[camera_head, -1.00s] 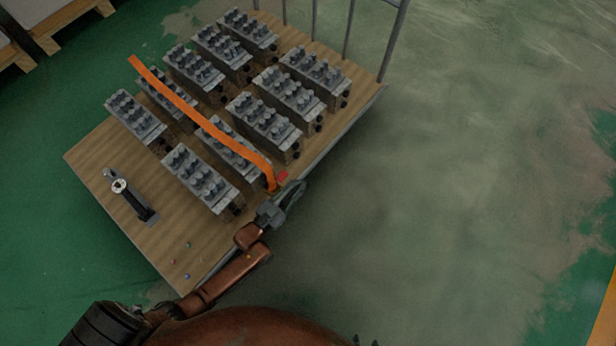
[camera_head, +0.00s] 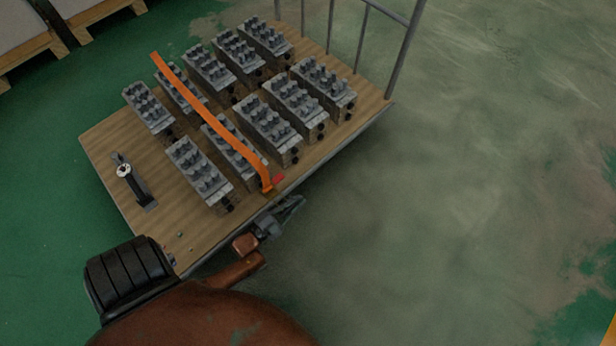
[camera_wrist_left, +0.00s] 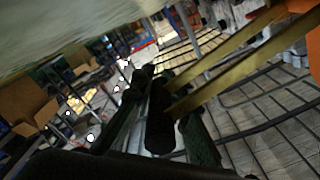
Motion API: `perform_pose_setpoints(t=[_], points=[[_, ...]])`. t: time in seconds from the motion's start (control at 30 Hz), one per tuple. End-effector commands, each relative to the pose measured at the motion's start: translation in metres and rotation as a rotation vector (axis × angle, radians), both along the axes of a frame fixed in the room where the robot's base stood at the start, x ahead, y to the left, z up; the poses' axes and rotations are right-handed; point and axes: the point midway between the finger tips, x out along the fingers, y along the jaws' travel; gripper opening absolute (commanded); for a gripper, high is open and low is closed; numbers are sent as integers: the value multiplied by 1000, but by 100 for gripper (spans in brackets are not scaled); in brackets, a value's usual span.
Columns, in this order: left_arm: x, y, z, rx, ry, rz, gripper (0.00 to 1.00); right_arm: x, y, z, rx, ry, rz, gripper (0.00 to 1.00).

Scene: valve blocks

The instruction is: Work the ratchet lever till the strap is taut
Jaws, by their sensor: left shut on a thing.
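An orange strap (camera_head: 215,122) runs across the valve blocks (camera_head: 192,168) on a wooden-decked cart (camera_head: 110,150). Its near end bends down at the deck's near right edge, beside a small red part (camera_head: 278,178). My left gripper (camera_head: 287,212) is just outside that edge, below the strap end. In the left wrist view the fingers (camera_wrist_left: 165,120) are shut on the dark grip of the ratchet lever, whose brass-coloured bars (camera_wrist_left: 225,50) run up to the right. The lever is too small to make out in the head view. My right gripper is not in view.
A dark tool with a pale round top (camera_head: 125,170) stands on the deck's left part. Metal rails (camera_head: 400,50) rise at the cart's far end. Pallets (camera_head: 25,45) are at the upper left. The floor right of the cart is clear.

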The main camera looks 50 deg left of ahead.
Motion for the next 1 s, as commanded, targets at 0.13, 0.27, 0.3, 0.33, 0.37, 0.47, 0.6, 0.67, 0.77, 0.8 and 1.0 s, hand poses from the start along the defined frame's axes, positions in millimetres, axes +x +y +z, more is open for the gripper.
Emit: perform_pose_setpoints(t=[0.13,0.27,0.3,0.33,0.37,0.47,0.6,0.67,0.77,0.8,1.0], points=[[-9,12,-7,6,16,20,0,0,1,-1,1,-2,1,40],[-10,12,-7,7,15,21,0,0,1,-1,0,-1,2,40],[-9,12,-7,7,16,20,0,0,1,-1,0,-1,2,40],[-9,12,-7,7,16,20,0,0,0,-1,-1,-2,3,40],[-9,12,-7,7,16,20,0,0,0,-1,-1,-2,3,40],[-9,12,-7,7,16,20,16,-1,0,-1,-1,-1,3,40],[-7,9,-6,8,12,15,26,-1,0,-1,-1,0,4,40],[-6,7,-5,8,11,12,30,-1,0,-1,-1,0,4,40],[-4,5,-4,8,8,9,32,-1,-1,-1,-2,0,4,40],[-4,5,-4,8,8,8,32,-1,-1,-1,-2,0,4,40],[-5,4,-3,7,6,7,32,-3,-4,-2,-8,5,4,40]])
